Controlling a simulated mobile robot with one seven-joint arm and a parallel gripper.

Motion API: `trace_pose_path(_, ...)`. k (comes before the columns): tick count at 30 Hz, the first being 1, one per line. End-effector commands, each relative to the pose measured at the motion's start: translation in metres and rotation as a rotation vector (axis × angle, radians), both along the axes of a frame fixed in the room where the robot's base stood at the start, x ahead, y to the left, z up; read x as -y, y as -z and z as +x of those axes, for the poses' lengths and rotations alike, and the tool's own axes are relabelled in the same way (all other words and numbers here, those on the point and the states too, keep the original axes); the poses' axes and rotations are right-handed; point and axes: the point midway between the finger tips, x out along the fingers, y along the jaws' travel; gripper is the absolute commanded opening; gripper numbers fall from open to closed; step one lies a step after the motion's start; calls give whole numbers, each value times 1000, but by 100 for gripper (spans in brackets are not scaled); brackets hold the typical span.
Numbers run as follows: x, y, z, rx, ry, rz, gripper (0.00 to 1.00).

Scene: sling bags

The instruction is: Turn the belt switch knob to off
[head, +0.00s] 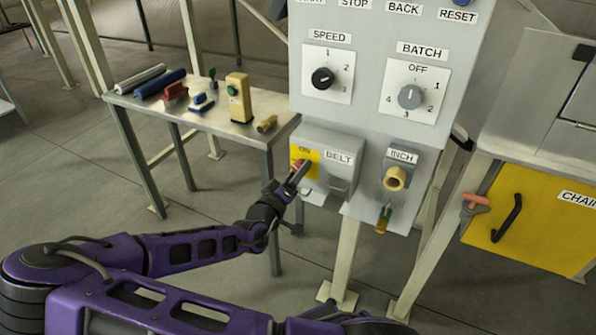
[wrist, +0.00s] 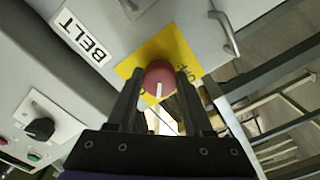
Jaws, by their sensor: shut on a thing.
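The belt switch is a red knob (wrist: 158,76) on a yellow plate (head: 312,160), on the grey box marked BELT (head: 340,159). My gripper (head: 299,172) reaches the plate from the lower left. In the wrist view its two dark fingers stand on either side of the red knob, shut on it. A white bar shows on the knob, running down toward the gripper. In the head view the gripper hides most of the knob. The lettering on the plate is partly covered, so I cannot tell which setting the knob points to.
The control panel (head: 377,125) carries a speed dial (head: 322,78), a batch dial (head: 409,96) and an INCH control (head: 396,178). A screwdriver (head: 383,219) hangs below it. A metal table (head: 226,125) with several small items stands left. A yellow door (head: 530,222) is at right.

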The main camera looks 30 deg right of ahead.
Motion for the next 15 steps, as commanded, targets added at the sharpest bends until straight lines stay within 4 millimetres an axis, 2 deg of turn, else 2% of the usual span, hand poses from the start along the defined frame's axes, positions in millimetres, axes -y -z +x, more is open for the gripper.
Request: trace_pose_path(15, 0, 0, -1, -373, -1, -290, 0)
